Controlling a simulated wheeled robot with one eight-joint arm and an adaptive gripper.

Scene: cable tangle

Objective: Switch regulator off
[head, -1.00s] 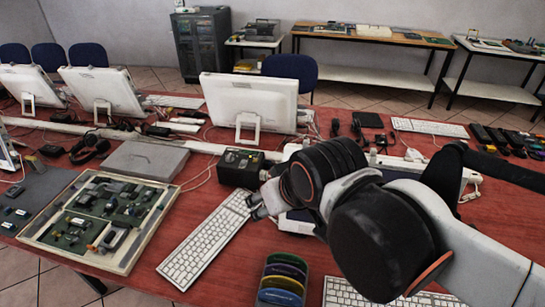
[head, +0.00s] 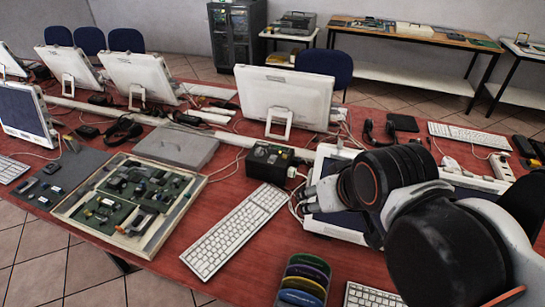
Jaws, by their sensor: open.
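A black box-shaped unit, which looks like the regulator (head: 268,163), stands on the red table behind the white keyboard. Its switch is too small to make out. My gripper (head: 308,196) is to the right of the box and a little nearer to me, in front of a white-framed screen lying on the table. It appears apart from the box. The gripper is open, and nothing shows between its fingers. My arm hides part of the gripper and the table behind it.
A white keyboard (head: 236,230) lies in front of the box. A framed circuit board (head: 128,203) and a grey flat case (head: 177,146) lie to the left. A white monitor (head: 285,97) stands behind. A rack of coloured discs (head: 303,282) is near the front. Cables run around the box.

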